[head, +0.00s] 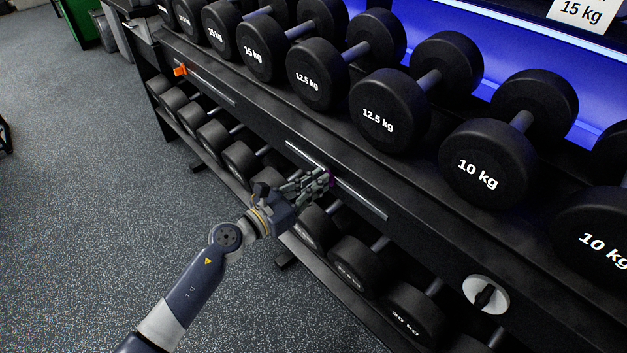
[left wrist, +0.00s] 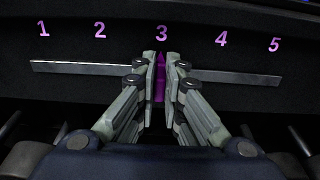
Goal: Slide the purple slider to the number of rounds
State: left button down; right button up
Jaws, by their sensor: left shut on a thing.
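The purple slider (left wrist: 160,82) sits on a metal rail (left wrist: 85,69) in the left wrist view, directly below the purple number 3 (left wrist: 162,33). Numbers 1, 2, 4 and 5 are spread along the panel above the rail. My left gripper (left wrist: 160,62) is shut on the slider, with one finger on each side of it. My right gripper is not in view.
The black rack holds several dumbbells on an upper shelf, such as a 12.5 kg one (head: 378,112), and more below. An orange slider (head: 180,70) is on another rail at the left. A round knob (head: 486,295) is at the lower right. Open floor (head: 90,200) lies left.

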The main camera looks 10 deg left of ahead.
pick_arm(q)
jog(key=c, duration=1.7)
grip_release()
jog(key=shift+a, duration=0.1)
jog(key=v, duration=1.2)
jog(key=shift+w, duration=0.1)
